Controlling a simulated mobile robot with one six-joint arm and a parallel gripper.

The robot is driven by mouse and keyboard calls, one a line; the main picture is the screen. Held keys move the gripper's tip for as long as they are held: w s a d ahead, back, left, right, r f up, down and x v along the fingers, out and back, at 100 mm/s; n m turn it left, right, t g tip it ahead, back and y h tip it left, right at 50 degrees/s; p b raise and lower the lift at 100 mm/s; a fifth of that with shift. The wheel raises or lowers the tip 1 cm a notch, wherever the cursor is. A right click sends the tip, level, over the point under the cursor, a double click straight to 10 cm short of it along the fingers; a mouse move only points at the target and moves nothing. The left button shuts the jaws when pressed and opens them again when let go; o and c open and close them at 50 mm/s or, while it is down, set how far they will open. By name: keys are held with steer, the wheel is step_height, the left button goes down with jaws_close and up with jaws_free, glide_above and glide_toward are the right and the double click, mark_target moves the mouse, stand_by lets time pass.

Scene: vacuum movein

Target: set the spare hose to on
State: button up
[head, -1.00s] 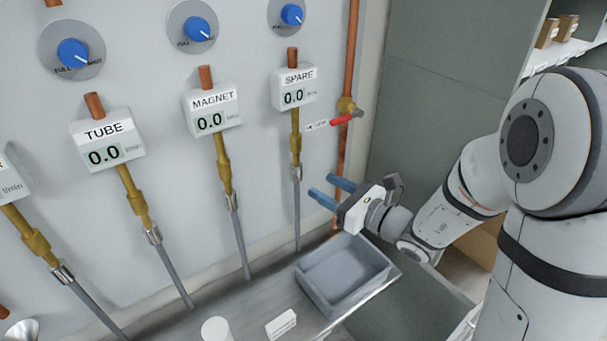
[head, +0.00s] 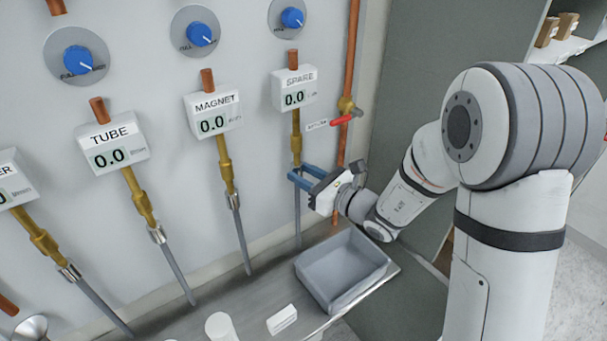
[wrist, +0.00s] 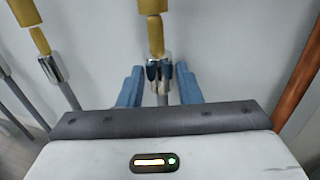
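The SPARE meter box (head: 294,89) reads 0.0 on the wall, with a blue round knob (head: 292,18) on a grey dial above it. A brass fitting (head: 296,125) hangs below the box and leads into the grey spare hose (head: 298,225). My gripper (head: 299,173) is at the hose's upper end. In the wrist view its two blue fingers (wrist: 158,72) stand open, one on each side of the hose, with gaps showing. The silver coupling (wrist: 167,62) sits between the fingertips, under the brass fitting (wrist: 156,35). In the head view the fingers hide the coupling.
MAGNET (head: 212,108) and TUBE (head: 110,142) meters with their own hoses hang to the left. A copper pipe (head: 349,60) with a red lever (head: 341,120) runs close on the right. A grey tray (head: 380,268), a white cup (head: 219,326) and a white block (head: 282,319) lie below.

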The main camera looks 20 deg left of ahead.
jaws_close()
steer(key=shift+r+p, duration=0.55)
steer(key=shift+r, duration=1.5)
steer(key=shift+o, duration=2)
jaws_free()
steer(key=b+v, duration=0.2)
steer(key=v, duration=0.5)
steer(key=shift+d, duration=0.4)
